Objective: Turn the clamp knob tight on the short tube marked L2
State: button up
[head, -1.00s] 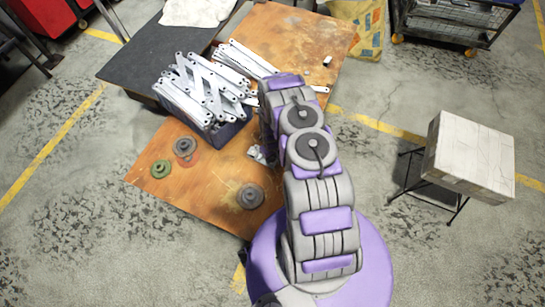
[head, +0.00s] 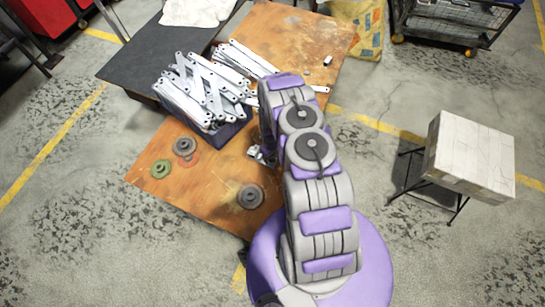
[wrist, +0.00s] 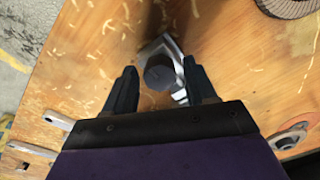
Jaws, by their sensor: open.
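A dark round knob (wrist: 160,74) sits on a silver metal clamp piece (wrist: 178,50) on the wooden table in the wrist view. My gripper (wrist: 160,80) is open, with one finger on each side of the knob and a visible gap to each. No short tube can be made out clearly, and no L2 mark is readable. In the head view a small silver metal piece (head: 257,153) shows beside my arm, which hides my gripper and part of the table.
A dark bin (head: 222,135) full of galvanized brackets (head: 205,88) stands on the wooden table (head: 215,185). Grey discs (head: 250,196) and a green disc (head: 161,169) lie near the front. A pale block (head: 468,158) on a stand is off to the right.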

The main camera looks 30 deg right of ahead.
notch_tip(320, 180, up, 6)
jog(key=p, duration=0.4)
jog(key=shift+r, duration=0.1)
dwell(0.6)
